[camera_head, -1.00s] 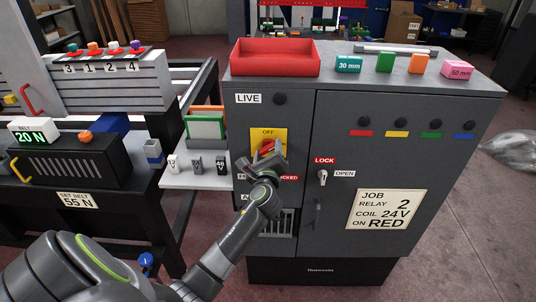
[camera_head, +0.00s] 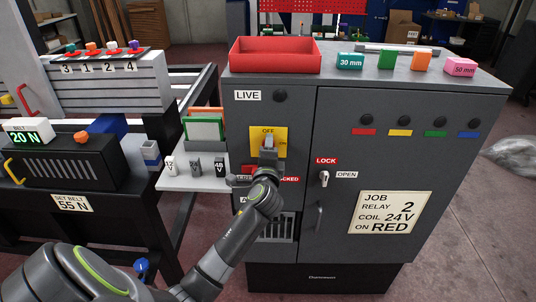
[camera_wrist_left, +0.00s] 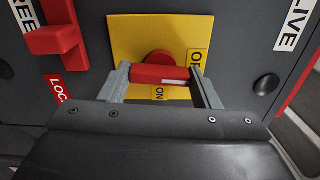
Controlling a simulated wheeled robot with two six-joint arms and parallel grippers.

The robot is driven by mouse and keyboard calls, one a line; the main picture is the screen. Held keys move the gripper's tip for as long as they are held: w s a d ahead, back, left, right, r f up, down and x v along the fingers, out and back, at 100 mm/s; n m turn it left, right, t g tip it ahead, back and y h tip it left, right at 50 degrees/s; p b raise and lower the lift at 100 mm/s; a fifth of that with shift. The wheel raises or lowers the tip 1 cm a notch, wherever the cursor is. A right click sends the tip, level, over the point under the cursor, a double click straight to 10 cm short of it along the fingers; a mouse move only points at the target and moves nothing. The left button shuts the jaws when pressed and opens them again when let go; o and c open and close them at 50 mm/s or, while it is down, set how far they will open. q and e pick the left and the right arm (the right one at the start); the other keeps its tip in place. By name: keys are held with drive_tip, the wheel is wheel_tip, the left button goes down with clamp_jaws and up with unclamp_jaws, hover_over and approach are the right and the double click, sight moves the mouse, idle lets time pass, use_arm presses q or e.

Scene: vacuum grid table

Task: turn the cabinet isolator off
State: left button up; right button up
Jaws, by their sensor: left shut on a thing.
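The grey cabinet (camera_head: 275,130) stands at the centre in the head view. Its isolator is a red rotary handle (camera_wrist_left: 160,75) on a yellow plate (camera_head: 283,136), which also shows in the wrist view (camera_wrist_left: 130,35). My left gripper (camera_head: 268,147) is in front of the plate and hides most of the handle in the head view. In the wrist view its fingers (camera_wrist_left: 162,82) are shut on the red handle, one at each end. The handle's white mark lies at the end towards the OFF label (camera_wrist_left: 197,62); the ON label (camera_wrist_left: 158,93) is beside the bar. My right gripper is not in view.
A red slider (camera_wrist_left: 55,40) sticks out beside the plate, between the FREE and LOCKED labels. A LIVE label (camera_head: 247,96) and a dark lamp (camera_head: 280,96) are above the plate. A small key switch (camera_head: 323,178) is on the right door. A red tray (camera_head: 275,68) stands on top.

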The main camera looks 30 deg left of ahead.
use_arm(q)
drive_tip(key=shift+n, duration=0.6)
drive_tip(key=o, duration=1)
drive_tip(key=shift+s+f, duration=0.1)
